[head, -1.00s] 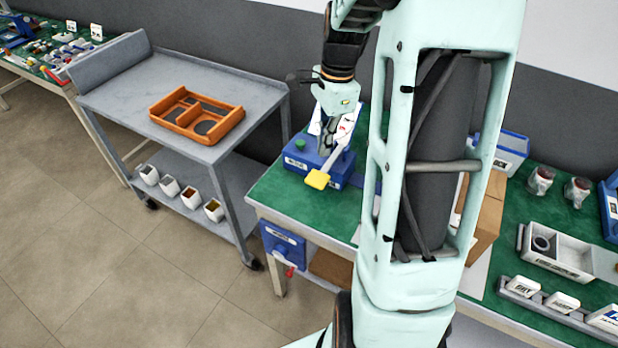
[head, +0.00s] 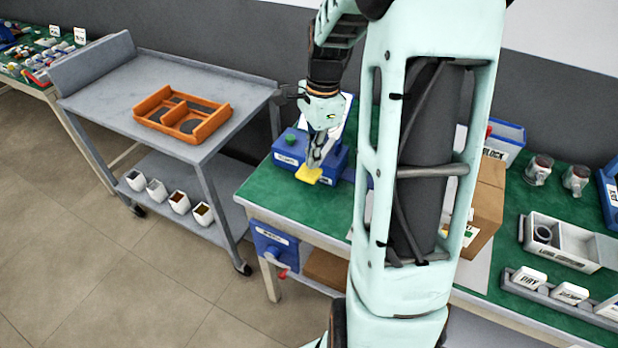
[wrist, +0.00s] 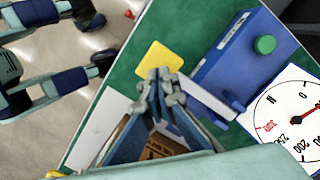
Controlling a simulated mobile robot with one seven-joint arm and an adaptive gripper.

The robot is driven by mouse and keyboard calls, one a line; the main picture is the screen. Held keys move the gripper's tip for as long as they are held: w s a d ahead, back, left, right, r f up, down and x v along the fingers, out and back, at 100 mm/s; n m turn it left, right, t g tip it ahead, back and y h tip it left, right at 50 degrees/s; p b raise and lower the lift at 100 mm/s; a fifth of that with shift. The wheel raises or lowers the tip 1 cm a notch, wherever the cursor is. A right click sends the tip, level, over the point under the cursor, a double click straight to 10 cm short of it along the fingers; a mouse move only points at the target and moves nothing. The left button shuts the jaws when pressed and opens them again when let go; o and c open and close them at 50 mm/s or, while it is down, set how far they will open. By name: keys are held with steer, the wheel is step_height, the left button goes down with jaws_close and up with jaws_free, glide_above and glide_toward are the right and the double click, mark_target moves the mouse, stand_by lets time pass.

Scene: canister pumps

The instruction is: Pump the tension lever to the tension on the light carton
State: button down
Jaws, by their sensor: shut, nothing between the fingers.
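The blue tensioner (head: 325,172) stands on the green bench top, with a green button (head: 290,139) on top. Its pale lever ends in a yellow pad (head: 308,174), low at the front; the pad also shows in the wrist view (wrist: 160,59). My gripper (head: 313,161) is shut and empty, its fingertips at the pad's near edge; I cannot tell whether they touch. A white dial (wrist: 290,118) with a red needle stands beside the tensioner in the wrist view. A brown carton (head: 487,206) is partly hidden behind my arm; I cannot read any tension on it.
A blue box with a red-handled crank (head: 275,248) hangs on the bench front. A grey cart (head: 190,70) with an orange tray (head: 182,134) stands left. A grey bin (head: 563,243), jars (head: 538,170) and a label rack (head: 560,297) occupy the bench's right side.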

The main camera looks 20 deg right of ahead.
mark_target(315, 170)
steer(key=shift+f, duration=0.35)
steer(key=shift+f+b, duration=1.1)
steer(key=shift+f, duration=0.55)
steer(key=shift+d+r+p, duration=0.45)
steer(key=shift+d+p, duration=0.1)
steer(key=shift+d, duration=0.35)
steer(key=shift+d+r+p, duration=0.15)
steer(key=shift+d+p, duration=0.1)
steer(key=shift+d, duration=0.35)
step_height(315, 170, up, 12)
steer(key=d, duration=0.1)
steer(key=shift+d, duration=0.1)
